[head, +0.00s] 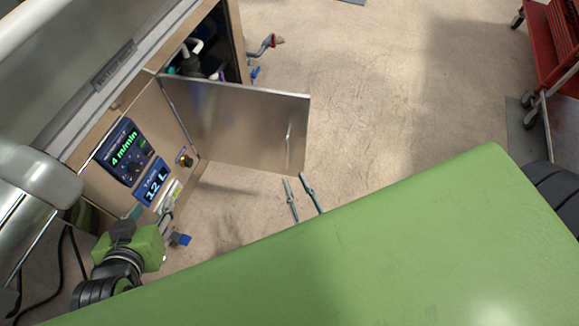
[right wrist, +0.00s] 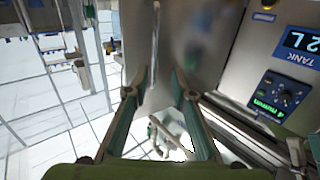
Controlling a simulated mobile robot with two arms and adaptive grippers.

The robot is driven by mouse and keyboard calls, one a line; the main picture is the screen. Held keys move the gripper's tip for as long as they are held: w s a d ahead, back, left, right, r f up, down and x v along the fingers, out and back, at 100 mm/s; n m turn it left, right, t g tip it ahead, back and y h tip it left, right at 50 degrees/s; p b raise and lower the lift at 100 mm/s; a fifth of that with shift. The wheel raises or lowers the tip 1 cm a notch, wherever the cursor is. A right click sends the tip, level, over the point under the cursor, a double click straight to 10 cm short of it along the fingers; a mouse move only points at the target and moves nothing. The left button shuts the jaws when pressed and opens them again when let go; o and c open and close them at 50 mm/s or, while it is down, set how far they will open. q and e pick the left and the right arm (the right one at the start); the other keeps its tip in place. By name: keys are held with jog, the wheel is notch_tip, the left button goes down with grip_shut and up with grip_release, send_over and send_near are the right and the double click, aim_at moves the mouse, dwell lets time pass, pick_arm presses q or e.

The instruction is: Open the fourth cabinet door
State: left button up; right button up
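The metal cabinet door (head: 240,122) stands swung wide open on the beige cabinet (head: 235,40) in the head view, showing the dark interior. Its thin bar handle (head: 289,132) is near the door's free edge. My right gripper (head: 295,177) is open and empty just below that edge, with its two fingers apart. In the right wrist view, the handle (right wrist: 155,45) lies beyond the fingertips of the right gripper (right wrist: 160,75), in front of the door face (right wrist: 185,35). My left gripper (head: 168,208) is low by the cabinet's control panel; its fingers are too small to read.
The panel has a "4 m/min" display (head: 124,149) and a "12 L" tank display (head: 153,186). Hose fittings (head: 262,46) stick out beyond the cabinet. A red cart (head: 556,45) stands at the upper right. The floor (head: 380,90) right of the door is clear.

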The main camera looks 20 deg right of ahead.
jog(key=shift+s+a, duration=0.1)
jog(key=shift+s, duration=1.4)
